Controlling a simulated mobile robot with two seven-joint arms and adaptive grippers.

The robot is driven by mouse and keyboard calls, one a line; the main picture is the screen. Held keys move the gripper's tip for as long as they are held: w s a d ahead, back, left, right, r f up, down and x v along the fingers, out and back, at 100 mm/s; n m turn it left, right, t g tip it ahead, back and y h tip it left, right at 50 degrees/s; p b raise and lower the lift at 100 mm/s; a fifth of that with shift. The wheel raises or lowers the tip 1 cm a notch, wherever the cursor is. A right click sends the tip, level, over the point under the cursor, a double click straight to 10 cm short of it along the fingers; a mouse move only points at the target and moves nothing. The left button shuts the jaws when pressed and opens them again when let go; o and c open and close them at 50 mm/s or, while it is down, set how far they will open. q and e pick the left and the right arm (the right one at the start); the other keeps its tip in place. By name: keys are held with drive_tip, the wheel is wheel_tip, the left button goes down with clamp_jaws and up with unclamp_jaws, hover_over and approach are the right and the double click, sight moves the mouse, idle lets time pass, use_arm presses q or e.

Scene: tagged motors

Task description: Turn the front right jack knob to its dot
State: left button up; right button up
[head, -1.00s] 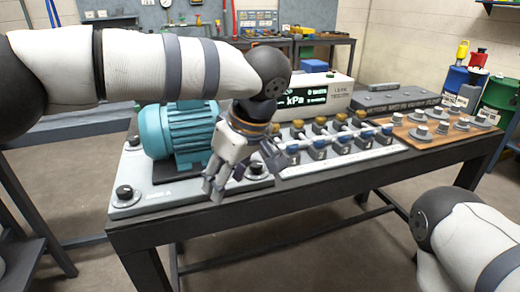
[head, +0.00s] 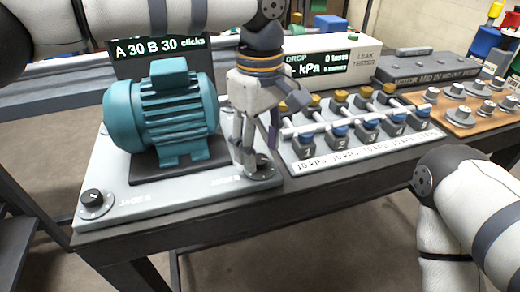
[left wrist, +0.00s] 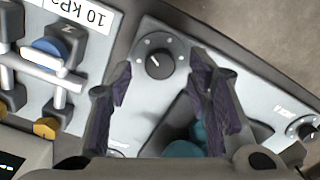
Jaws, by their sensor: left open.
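The front right jack knob (left wrist: 158,64) is a round black dial with a white pointer mark, on a grey disc with several pale dots around it. In the head view this knob (head: 264,164) sits at the front right corner of the motor's plate, partly hidden by my fingers. My left gripper (head: 252,156) points down over it, fingers apart and empty. In the left wrist view the knob shows between and just beyond the two open fingers of my left gripper (left wrist: 162,75); I cannot tell whether they touch it. My right gripper is out of view.
A teal motor (head: 163,115) stands on the light plate (head: 150,205), left of my gripper. A front left jack knob (head: 92,199) is on the same plate. A display (head: 160,48) reads "A 30 B 30 clicks". A numbered valve panel (head: 365,150) lies close on the right.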

use_arm(q)
drive_tip(key=shift+f, duration=0.85)
clamp_jaws()
drive_tip(key=shift+r, duration=0.1)
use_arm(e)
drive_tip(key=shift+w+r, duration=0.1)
